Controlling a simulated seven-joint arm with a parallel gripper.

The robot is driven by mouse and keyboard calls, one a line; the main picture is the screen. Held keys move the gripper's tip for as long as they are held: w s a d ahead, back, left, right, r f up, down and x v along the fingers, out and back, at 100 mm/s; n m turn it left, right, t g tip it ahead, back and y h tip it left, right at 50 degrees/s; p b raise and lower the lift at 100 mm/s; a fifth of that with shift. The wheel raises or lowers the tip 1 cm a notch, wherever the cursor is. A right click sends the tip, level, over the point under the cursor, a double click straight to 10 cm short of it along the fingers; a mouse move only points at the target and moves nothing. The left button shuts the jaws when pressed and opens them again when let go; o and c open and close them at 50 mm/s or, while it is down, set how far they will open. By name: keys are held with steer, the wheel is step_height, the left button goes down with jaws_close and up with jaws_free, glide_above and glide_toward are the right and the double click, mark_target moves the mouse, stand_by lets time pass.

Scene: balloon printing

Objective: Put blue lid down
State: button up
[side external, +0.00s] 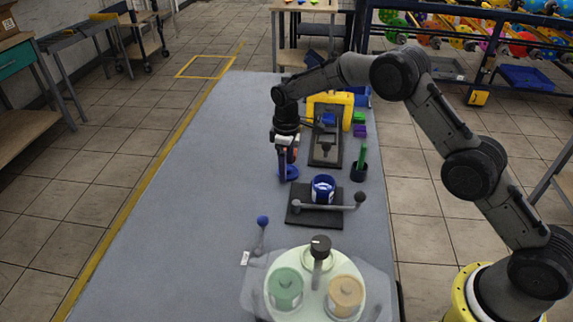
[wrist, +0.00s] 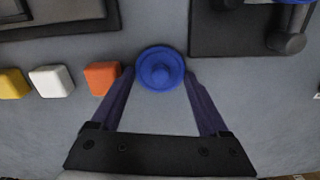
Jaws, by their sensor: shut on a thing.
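A blue container (side external: 323,189) stands on a dark base with a lever. A yellow machine (side external: 343,107) stands behind. Yellow (wrist: 12,83), white (wrist: 50,80) and orange (wrist: 102,78) blocks lie left of the lid. A round turntable (side external: 316,262) holds green and tan pots. The table's left side is clear.

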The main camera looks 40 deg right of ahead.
steer(key=shift+f, duration=0.1)
steer(key=o, duration=1)
